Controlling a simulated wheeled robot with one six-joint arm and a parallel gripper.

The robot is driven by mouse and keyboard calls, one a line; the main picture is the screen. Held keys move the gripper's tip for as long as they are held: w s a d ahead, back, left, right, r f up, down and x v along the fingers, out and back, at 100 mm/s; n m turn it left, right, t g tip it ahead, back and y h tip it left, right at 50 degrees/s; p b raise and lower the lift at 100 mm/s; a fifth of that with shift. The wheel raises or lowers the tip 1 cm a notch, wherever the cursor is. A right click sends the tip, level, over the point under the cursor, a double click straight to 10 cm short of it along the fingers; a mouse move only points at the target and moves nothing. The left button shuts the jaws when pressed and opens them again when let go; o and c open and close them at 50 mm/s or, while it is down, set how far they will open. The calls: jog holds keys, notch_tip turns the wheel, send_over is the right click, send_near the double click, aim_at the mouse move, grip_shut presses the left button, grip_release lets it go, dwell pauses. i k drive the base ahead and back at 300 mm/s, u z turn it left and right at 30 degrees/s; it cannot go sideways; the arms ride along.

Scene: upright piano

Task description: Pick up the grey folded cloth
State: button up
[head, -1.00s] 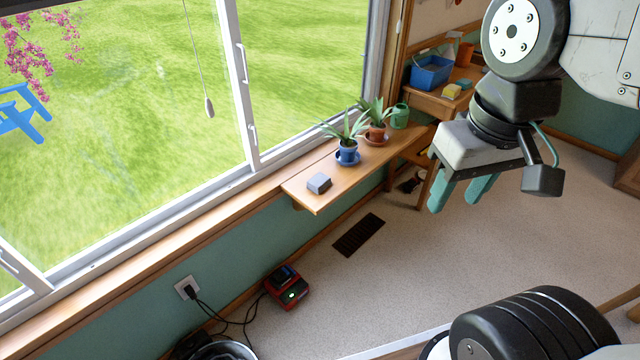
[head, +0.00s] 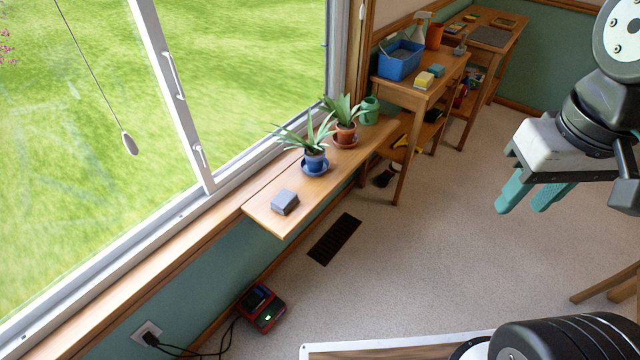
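The grey folded cloth (head: 285,202) lies as a small block near the front end of the wooden shelf (head: 262,213) under the window. Nothing covers it. My gripper (head: 525,198) is at the right of the view, well away from the cloth, with its teal fingers pointing down. A gap shows between the two fingers and nothing is held in it.
Potted plants in a blue pot (head: 315,161) and a terracotta pot (head: 346,132) stand behind the cloth, with a green watering can (head: 369,110). A workbench holds a blue bin (head: 400,62). A red charger (head: 262,306) sits below. The carpet between is mostly clear.

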aim_at(285, 199)
jog(key=z, duration=0.1)
jog(key=i, duration=1)
jog(key=u, duration=0.65)
